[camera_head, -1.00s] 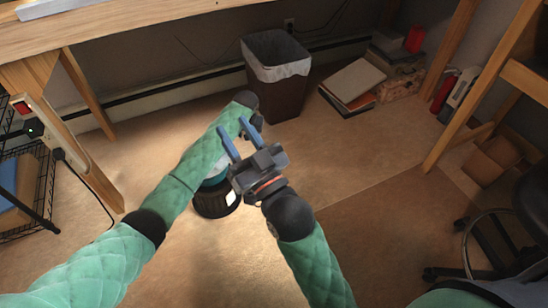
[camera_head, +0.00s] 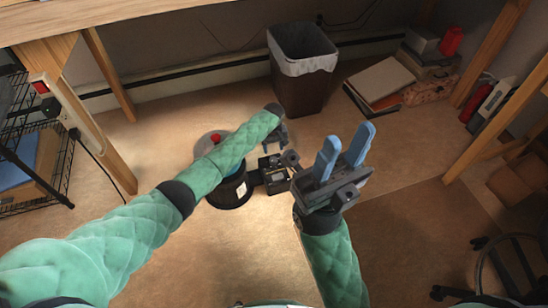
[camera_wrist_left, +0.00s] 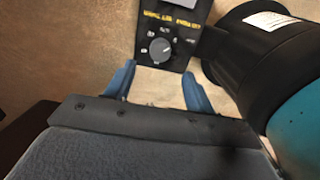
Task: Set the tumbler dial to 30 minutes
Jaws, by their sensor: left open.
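The tumbler is a dark drum (camera_head: 232,192) with a teal body and a red knob on its lid, partly hidden by my left forearm. Its black control box (camera_head: 274,181) sits on the floor at its right. In the left wrist view the box's panel has a round grey dial (camera_wrist_left: 160,49) with yellow lettering above, too small to read surely. My left gripper (camera_head: 274,144) is open beside the box. In the wrist view its blue fingers (camera_wrist_left: 158,80) are apart, just below the dial, with nothing between them. My right gripper (camera_head: 344,150) is open and empty, to the right of the box.
A dark bin (camera_head: 302,80) with a white liner stands behind. Books (camera_head: 380,84) and a red object (camera_head: 452,40) lie at the back right. A wooden desk (camera_head: 100,18) is at upper left, a wire rack (camera_head: 40,165) below it. Open floor surrounds the tumbler.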

